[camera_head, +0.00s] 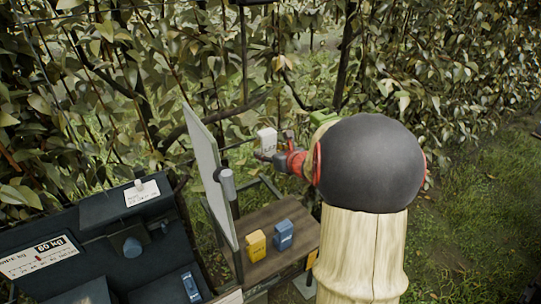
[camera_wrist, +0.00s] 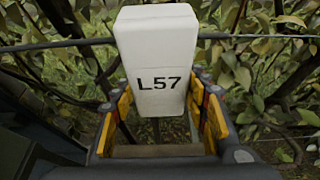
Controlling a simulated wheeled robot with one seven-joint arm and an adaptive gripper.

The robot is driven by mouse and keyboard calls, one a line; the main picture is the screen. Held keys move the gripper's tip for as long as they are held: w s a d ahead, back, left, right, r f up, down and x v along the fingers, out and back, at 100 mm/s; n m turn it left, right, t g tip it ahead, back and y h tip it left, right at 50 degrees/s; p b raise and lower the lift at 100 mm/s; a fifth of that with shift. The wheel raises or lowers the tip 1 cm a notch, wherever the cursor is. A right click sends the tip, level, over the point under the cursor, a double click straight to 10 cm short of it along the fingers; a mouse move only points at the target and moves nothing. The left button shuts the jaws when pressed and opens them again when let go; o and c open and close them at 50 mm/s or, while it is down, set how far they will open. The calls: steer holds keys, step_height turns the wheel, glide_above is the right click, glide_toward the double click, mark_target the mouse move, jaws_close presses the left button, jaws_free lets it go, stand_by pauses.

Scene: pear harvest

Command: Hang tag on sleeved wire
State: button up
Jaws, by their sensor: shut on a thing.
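A white tag (camera_wrist: 158,45) marked L57 stands upright between the yellow pads of my gripper (camera_wrist: 160,103) in the wrist view. My gripper is shut on its lower part. In the head view the tag (camera_head: 267,139) is held in my gripper (camera_head: 270,154), in front of the foliage. A wire (camera_wrist: 255,36) crosses the upper wrist view behind the tag; its left stretch (camera_wrist: 55,43) looks thicker and darker, like a sleeve. The tag hides the middle of the wire. I cannot tell whether tag and wire touch.
A yellow block (camera_head: 256,246) and a blue block (camera_head: 283,234) stand on a wooden board (camera_head: 275,262) below. An upright pale panel (camera_head: 207,165) stands left of my gripper. A dark bench (camera_head: 95,250) with a scale display (camera_head: 42,257) is at the lower left. Leafy branches fill the background.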

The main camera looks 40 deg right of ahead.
steer(key=b+x, duration=0.2)
steer(key=x, duration=0.4)
steer(key=shift+f, duration=0.2)
stand_by(0.5)
steer(key=shift+s, duration=0.1)
steer(key=o, duration=1.1)
steer(key=shift+o, duration=0.7)
steer(key=shift+s, duration=0.15)
steer(key=v, duration=1.1)
steer(key=shift+s+a+r, duration=0.1)
steer(key=shift+s+a, duration=0.05)
steer(key=shift+s, duration=0.15)
